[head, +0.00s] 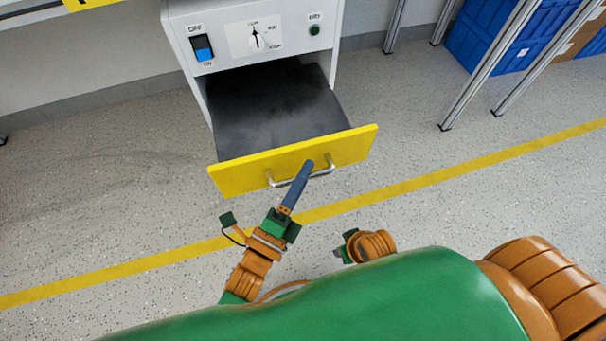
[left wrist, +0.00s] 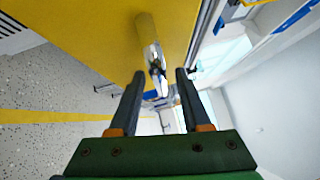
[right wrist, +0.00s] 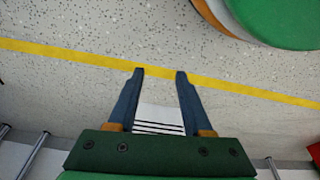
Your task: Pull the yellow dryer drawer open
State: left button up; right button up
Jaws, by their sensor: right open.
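The yellow dryer drawer (head: 235,173) stands well out from the white dryer, and its dark inside shows. A silver bar handle (head: 325,169) is on its front; it also shows in the left wrist view (left wrist: 154,58). My left gripper (head: 308,164) is at the handle. In the left wrist view my left gripper (left wrist: 160,73) has its fingers apart, with the handle between and just beyond the tips; contact cannot be told. My right gripper (right wrist: 160,72) is open and empty above the floor. In the head view it is mostly hidden behind my body.
The white dryer front (head: 222,32) carries an OFF/ON switch (head: 202,47), a dial (head: 256,40) and a green button (head: 315,30). Metal legs (head: 490,62) and blue crates (head: 490,35) stand at the upper right. Speckled floor with a yellow line (head: 420,183) lies clear before the drawer.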

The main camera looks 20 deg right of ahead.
pick_arm(q)
jog(key=shift+s+a, duration=0.15)
jog(key=p+v, duration=0.1)
jog(key=v, duration=0.5)
jog(key=shift+s+a, duration=0.25)
pick_arm(e)
jog(key=shift+s+d+f, duration=0.1)
jog(key=shift+s+f, duration=0.1)
jog(key=shift+f, duration=0.35)
jog(key=shift+s+f, duration=0.2)
jog(key=shift+f, duration=0.3)
pick_arm(q)
jog(key=shift+f, duration=0.1)
